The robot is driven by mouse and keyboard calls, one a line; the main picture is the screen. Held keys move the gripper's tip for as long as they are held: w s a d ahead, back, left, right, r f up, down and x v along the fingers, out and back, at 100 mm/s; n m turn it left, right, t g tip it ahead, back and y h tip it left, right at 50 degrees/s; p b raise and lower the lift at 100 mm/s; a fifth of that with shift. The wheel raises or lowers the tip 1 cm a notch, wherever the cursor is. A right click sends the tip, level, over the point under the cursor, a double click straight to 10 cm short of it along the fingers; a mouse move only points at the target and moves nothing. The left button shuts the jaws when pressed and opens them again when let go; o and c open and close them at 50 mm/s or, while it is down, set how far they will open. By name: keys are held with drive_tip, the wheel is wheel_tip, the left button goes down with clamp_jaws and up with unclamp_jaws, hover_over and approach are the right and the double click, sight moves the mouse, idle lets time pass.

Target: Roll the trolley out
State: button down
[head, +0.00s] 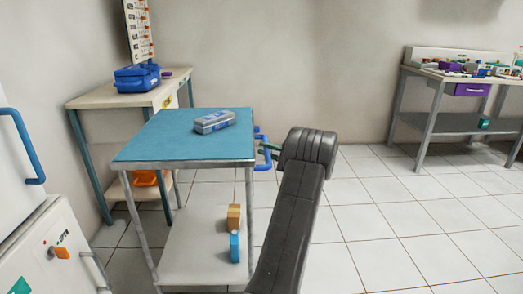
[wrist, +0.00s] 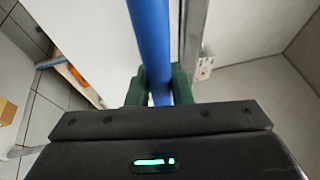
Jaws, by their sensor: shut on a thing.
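The trolley (head: 140,153) has a blue-green top, grey metal legs and a pale lower shelf (head: 190,262). My gripper (head: 268,150) is at that handle, partly hidden by my own wrist. In the wrist view the dark green fingers (wrist: 159,88) are shut around the blue handle bar (wrist: 150,35), one on each side.
A white cabinet with a blue handle (head: 24,145) is at the near left. A cardboard-coloured box (head: 234,217) and a blue item (head: 235,246) are on the lower shelf. Tiled floor (head: 400,225) to the right is clear.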

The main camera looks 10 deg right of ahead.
drive_tip(key=shift+d, duration=0.15)
drive_tip(key=c, duration=1.3)
unclamp_jaws()
drive_tip(key=shift+d, duration=0.15)
drive_tip(key=shift+s, duration=0.1)
drive_tip(key=p+v, duration=0.3)
drive_tip(key=v, duration=1)
drive_tip(key=shift+s+d+f, duration=0.15)
drive_tip(key=shift+s+d, duration=0.05)
drive_tip(key=shift+d, duration=0.15)
drive_tip(key=shift+a, duration=0.1)
drive_tip(key=b+x, duration=0.3)
drive_tip(key=x, duration=1)
drive_tip(key=shift+w+a, duration=0.3)
drive_tip(key=shift+a, duration=0.35)
drive_tip(key=shift+r, duration=0.2)
